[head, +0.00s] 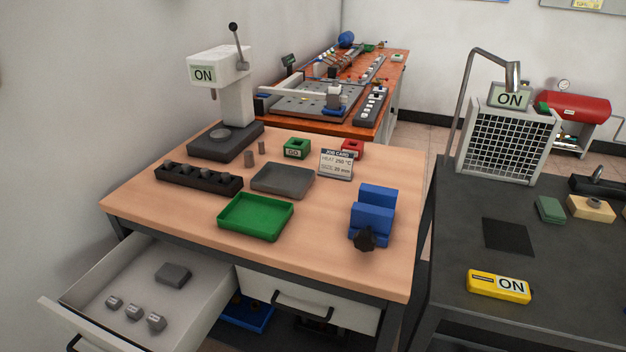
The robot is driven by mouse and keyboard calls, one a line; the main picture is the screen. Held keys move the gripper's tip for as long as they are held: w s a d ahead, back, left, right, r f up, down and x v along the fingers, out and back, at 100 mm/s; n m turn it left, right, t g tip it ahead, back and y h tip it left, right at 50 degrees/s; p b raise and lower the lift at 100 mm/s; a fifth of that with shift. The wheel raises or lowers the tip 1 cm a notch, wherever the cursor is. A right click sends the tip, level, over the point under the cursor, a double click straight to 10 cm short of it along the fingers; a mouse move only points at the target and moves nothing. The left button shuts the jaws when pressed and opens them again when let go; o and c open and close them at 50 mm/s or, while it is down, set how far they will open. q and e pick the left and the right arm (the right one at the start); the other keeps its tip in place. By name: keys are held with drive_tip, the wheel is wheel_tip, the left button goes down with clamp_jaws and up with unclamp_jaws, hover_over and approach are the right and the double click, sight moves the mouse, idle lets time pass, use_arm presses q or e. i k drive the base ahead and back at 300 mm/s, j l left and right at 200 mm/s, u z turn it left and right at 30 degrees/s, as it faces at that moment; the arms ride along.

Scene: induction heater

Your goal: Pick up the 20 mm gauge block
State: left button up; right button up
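Three small grey blocks lie in a row in the open drawer (90,282) at the lower left: a left block (114,302), a middle block (134,312) and a right block (157,323). They carry small labels that I cannot read, so I cannot tell which is the 20 mm gauge block. A larger dark grey block (173,274) lies behind them in the drawer. A job card (336,163) on the wooden table reads heat 250 °C, size 20 mm. Neither of my grippers is in view.
The wooden table (300,237) holds a press (237,95), a black rack (198,179), a green tray (256,217), a grey tray (283,180) and a blue vise (373,213). A dark bench (452,235) stands right. The drawer is open at the top.

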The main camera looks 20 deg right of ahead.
sight(115, 303)
drive_tip(key=i+j, duration=0.15)
drive_tip(key=j, duration=0.25)
drive_tip(key=i+j+z, duration=0.1)
drive_tip(key=j, duration=0.25)
drive_tip(key=i+j, duration=0.2)
drive_tip(key=j, duration=0.2)
drive_tip(key=i+j+z, duration=0.1)
drive_tip(key=j, duration=0.3)
drive_tip(key=i+j, duration=0.15)
drive_tip(key=j, duration=0.25)
drive_tip(key=z, duration=0.05)
